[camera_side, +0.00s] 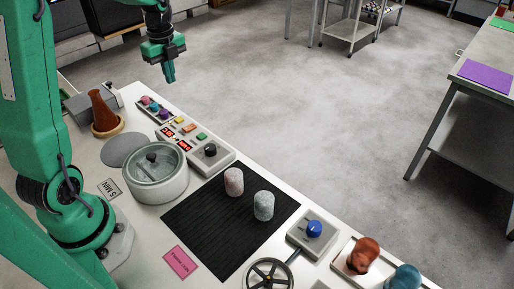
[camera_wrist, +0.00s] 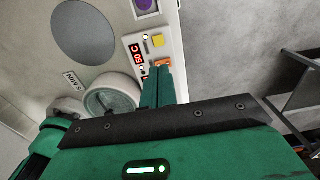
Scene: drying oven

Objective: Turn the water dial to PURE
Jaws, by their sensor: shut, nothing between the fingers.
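A blue knob (camera_side: 314,229) sits on a small grey box at the front right of the bench in the side view. A black knob (camera_side: 210,150) sits on the right end of the control panel with red displays. I cannot read a PURE mark on either, so I cannot tell for sure which is the water dial. My gripper (camera_side: 169,76) is shut and empty, raised in the air beyond the panel's far end and far from the blue knob. It also shows in the wrist view (camera_wrist: 158,70), where the blue knob is not seen.
A handwheel (camera_side: 269,274) is at the front edge. A brown flask (camera_side: 102,110) stands at the back left. Above the bench is free.

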